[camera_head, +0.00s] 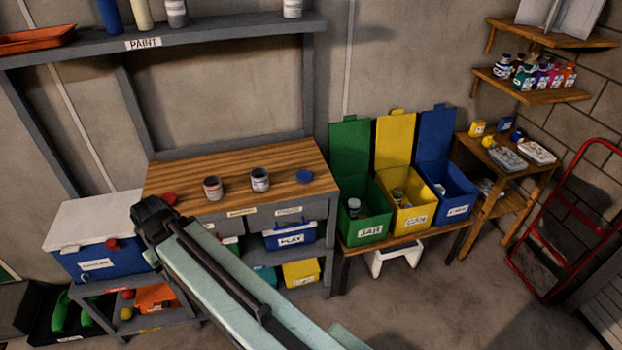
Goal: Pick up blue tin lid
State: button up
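The blue tin lid (305,176) lies flat on the wooden workbench top (225,172), near its right end. Two open tins stand to its left: one with a dark red rim (213,188) and one with a dark blue rim (260,180). A red lid (170,198) lies at the bench's left front, close to my arm. My arm reaches up from the bottom, and its dark end (152,214) is at the bench's front left corner, well left of the blue lid. I cannot make out the fingers or anything held.
Open green (361,229), yellow (411,218) and blue bins (455,206) stand right of the bench. A blue cooler with a white lid (98,220) is at left. The paint shelf (220,34) hangs above. A red hand truck (545,235) stands at far right.

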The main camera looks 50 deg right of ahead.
aim_at(305, 176)
jog(key=z, duration=0.1)
jog(key=i, duration=1.5)
jog(key=u, duration=0.05)
